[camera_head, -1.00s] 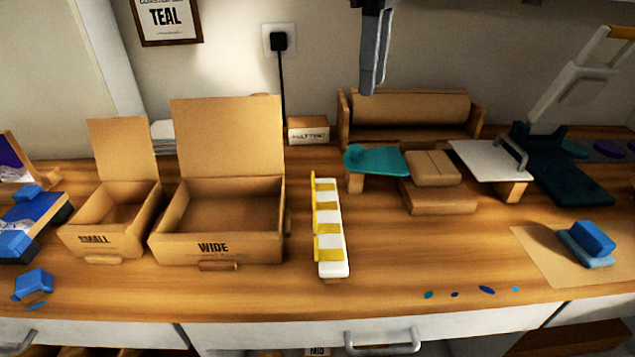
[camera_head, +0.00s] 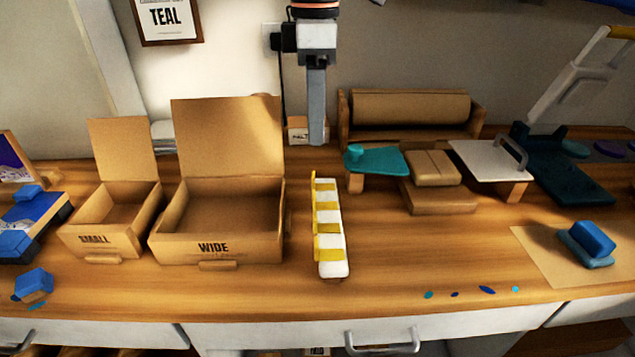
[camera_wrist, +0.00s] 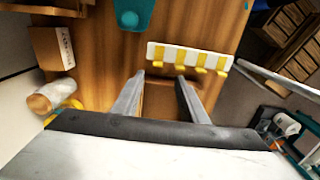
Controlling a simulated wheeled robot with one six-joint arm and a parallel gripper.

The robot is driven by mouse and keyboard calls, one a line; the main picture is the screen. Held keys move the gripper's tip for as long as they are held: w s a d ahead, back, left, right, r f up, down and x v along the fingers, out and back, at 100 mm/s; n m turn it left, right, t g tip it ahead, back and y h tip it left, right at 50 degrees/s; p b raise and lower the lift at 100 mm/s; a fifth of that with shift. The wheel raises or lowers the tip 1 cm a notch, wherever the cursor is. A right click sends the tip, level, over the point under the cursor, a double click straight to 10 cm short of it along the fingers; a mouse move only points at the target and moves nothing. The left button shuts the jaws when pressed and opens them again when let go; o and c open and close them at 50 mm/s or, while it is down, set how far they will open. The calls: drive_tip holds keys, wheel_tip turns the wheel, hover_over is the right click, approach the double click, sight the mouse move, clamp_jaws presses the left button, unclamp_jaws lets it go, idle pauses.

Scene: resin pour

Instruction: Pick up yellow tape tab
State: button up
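Several yellow tape tabs (camera_head: 328,228) lie across a long white strip (camera_head: 333,268), with a yellow edge on its left, in the middle of the bench. In the wrist view the yellow tape tabs (camera_wrist: 180,59) hang along one side of the white strip (camera_wrist: 190,52), just beyond my fingertips. My gripper (camera_head: 317,141) points down behind the strip, apart from it. In the wrist view the two fingers of my gripper (camera_wrist: 160,77) are spread with nothing between them. The head view shows the fingers edge-on.
The open WIDE box (camera_head: 247,250) and SMALL box (camera_head: 100,241) stand left of the strip. A teal board (camera_head: 378,160), a cardboard block (camera_head: 435,168) and a brown roll (camera_head: 412,106) are right and behind. Bench wood right of the strip is mostly clear.

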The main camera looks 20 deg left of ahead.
wheel_tip(320, 180, down, 5)
drive_tip(key=shift+r, duration=0.15)
drive_tip(key=shift+w+a+f, duration=0.1)
drive_tip(key=shift+a+f, duration=0.05)
drive_tip(key=shift+f, duration=1.25)
drive_tip(key=shift+w+a+f, duration=0.1)
drive_tip(key=shift+f, duration=1.3)
drive_tip(key=c, duration=0.9)
